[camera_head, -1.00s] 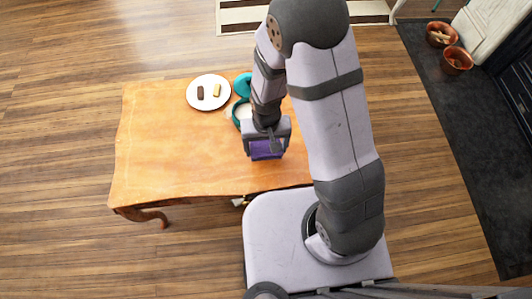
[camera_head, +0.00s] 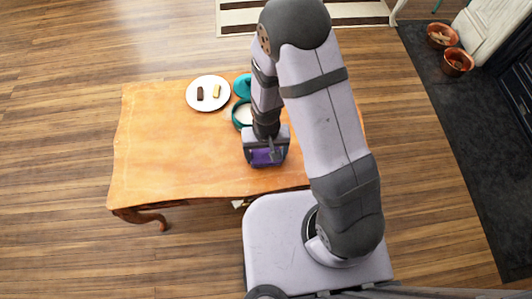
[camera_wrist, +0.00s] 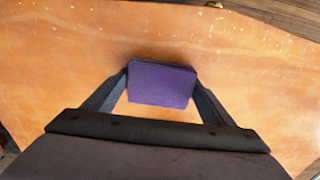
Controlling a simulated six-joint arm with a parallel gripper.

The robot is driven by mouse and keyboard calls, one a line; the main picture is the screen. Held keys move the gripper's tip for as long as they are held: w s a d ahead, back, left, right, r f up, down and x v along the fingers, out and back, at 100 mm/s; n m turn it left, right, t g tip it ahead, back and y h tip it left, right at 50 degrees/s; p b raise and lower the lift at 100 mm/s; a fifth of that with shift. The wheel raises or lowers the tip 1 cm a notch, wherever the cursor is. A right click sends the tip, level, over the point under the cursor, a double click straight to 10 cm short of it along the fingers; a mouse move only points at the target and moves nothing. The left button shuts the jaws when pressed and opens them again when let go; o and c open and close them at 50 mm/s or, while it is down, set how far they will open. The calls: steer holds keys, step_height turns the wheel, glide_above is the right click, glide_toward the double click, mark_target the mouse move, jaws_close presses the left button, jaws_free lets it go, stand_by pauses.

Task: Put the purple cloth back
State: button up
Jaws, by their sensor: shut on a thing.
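The purple cloth (camera_head: 263,156) is a small folded rectangle between the fingers of my gripper (camera_head: 265,158), over the front part of the wooden table. In the wrist view the purple cloth (camera_wrist: 161,84) is gripped at its left and right sides by my gripper (camera_wrist: 161,86). A dark edge shows along its top. I cannot tell whether its underside touches the table.
A white plate (camera_head: 208,105) with a dark piece and a pale piece stands at the back of the table (camera_head: 165,150). A teal pot (camera_head: 241,116) with white contents and a teal lid (camera_head: 242,84) are close behind my gripper. The left of the table is clear.

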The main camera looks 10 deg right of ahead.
mark_target(266, 154)
steer(key=o, duration=1)
steer(key=shift+f, duration=0.1)
step_height(266, 154, up, 12)
steer(key=p, duration=0.2)
steer(key=shift+r+p, duration=0.2)
steer(key=shift+p, duration=0.15)
steer(key=s+d+r, duration=0.2)
steer(key=d+r, duration=0.1)
steer(key=s+d+r, duration=0.2)
steer(key=d+r, duration=0.1)
steer(key=s+d+r, duration=0.3)
steer(key=d, duration=0.1)
steer(key=shift+r, duration=0.2)
step_height(266, 154, up, 20)
steer(key=p, duration=2)
steer(key=shift+r, duration=0.15)
